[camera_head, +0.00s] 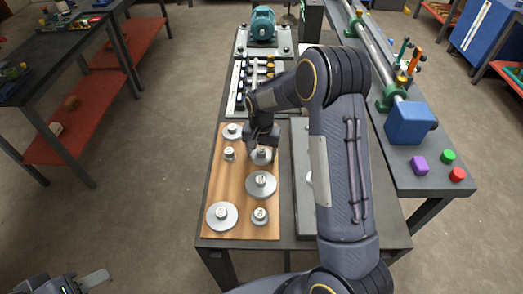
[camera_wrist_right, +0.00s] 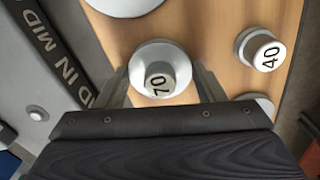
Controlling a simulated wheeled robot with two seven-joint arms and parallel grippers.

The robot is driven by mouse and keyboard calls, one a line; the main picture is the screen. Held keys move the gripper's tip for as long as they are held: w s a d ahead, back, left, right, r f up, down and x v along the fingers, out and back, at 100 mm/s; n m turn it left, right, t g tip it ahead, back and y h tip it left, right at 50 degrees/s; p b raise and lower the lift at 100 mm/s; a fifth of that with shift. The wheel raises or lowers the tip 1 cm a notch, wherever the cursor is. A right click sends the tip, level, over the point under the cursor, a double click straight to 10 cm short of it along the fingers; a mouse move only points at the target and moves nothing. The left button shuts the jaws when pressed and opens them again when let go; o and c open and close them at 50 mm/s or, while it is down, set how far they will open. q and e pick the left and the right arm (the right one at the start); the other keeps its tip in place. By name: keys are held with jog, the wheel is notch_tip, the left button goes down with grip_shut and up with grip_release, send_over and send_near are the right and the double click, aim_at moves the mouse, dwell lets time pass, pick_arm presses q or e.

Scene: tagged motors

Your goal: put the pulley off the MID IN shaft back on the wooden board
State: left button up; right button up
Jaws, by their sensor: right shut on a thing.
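The wooden board (camera_head: 226,185) lies on the table with several grey pulleys on it. My right gripper (camera_head: 262,146) is over the upper right part of the board. It is shut on a grey pulley marked 70 (camera_wrist_right: 148,58), which shows between the two fingers in the right wrist view. That pulley also shows under the gripper in the head view (camera_head: 261,157). I cannot tell whether it touches the board. A plate with the letters "IN MID" (camera_wrist_right: 62,60) runs beside the board in the wrist view. My left gripper (camera_head: 95,279) is only partly in view at the bottom left.
A pulley marked 40 (camera_wrist_right: 260,48) stands close by on the board. A large pulley (camera_head: 261,184) and another (camera_head: 222,216) sit nearer the front. A green motor (camera_head: 263,24) stands at the back. My right arm hides part of the grey plate (camera_head: 303,215).

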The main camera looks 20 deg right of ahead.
aim_at(262, 151)
jog(key=shift+f, duration=0.1)
jog(key=o, duration=0.6)
jog(key=shift+f, duration=0.1)
jog(key=o, duration=0.4)
jog(key=shift+o, duration=0.2)
notch_tip(262, 151, up, 12)
jog(key=r, duration=0.1)
jog(key=s+r+n+t+y, duration=0.15)
jog(key=s+r, duration=0.25)
jog(key=s, duration=0.4)
jog(key=s+r+n+t+y, duration=0.1)
jog(key=s+r+y, duration=0.15)
jog(key=s, duration=0.45)
jog(key=s+a+f+n+t, duration=0.1)
jog(key=s+a+n+t, duration=0.2)
jog(key=s, duration=1)
jog(key=shift+s+a+f+b, duration=0.15)
jog(key=shift+s+a+b, duration=0.2)
jog(key=shift+a, duration=0.4)
